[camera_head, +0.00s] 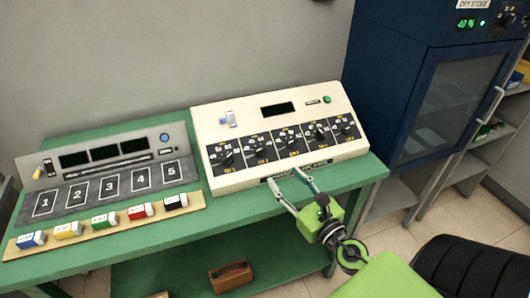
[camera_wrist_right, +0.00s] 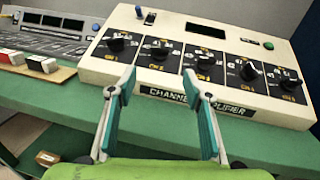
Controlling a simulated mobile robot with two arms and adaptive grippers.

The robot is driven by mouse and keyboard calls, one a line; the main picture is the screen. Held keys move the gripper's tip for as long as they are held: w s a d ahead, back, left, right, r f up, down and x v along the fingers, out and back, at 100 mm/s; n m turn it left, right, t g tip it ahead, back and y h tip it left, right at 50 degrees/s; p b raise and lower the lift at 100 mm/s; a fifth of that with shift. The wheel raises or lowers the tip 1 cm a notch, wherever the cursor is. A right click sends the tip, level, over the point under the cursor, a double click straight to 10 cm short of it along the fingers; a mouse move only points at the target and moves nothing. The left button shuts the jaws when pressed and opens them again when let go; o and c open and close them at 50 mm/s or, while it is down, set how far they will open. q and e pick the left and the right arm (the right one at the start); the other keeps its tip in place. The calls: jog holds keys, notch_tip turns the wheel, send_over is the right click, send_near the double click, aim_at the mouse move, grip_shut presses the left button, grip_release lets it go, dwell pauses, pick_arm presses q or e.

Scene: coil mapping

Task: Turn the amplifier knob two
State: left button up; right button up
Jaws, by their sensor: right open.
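The cream channel amplifier (camera_head: 240,109) stands on the green bench with a row of black knobs on its sloped front. Amplifier knob two (camera_head: 258,146), second from the left, also shows in the right wrist view (camera_wrist_right: 160,50). My right gripper (camera_head: 285,177) is open and empty at the amplifier's front edge, below the knob row. In the right wrist view its two fingers (camera_wrist_right: 157,80) stand apart in front of the panel, with knob two above the gap between them. No finger appears to touch a knob. My left gripper is not in view.
A grey console (camera_head: 107,154) with numbered pads stands left of the amplifier. Several coloured blocks (camera_head: 103,220) line a strip before it. A dark blue dry-store cabinet (camera_head: 400,60) stands right of the green bench (camera_head: 225,220). A brown box (camera_head: 231,275) lies on the lower shelf.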

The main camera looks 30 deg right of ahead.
aim_at(262, 151)
jog(key=w+p, duration=0.1)
jog(key=w, duration=0.2)
jog(key=w+p, duration=0.1)
jog(key=w, duration=0.3)
jog(key=w+d+p, duration=0.1)
jog(key=w, duration=0.3)
jog(key=shift+w, duration=0.75)
jog(key=shift+c, duration=0.4)
jog(key=c, duration=1)
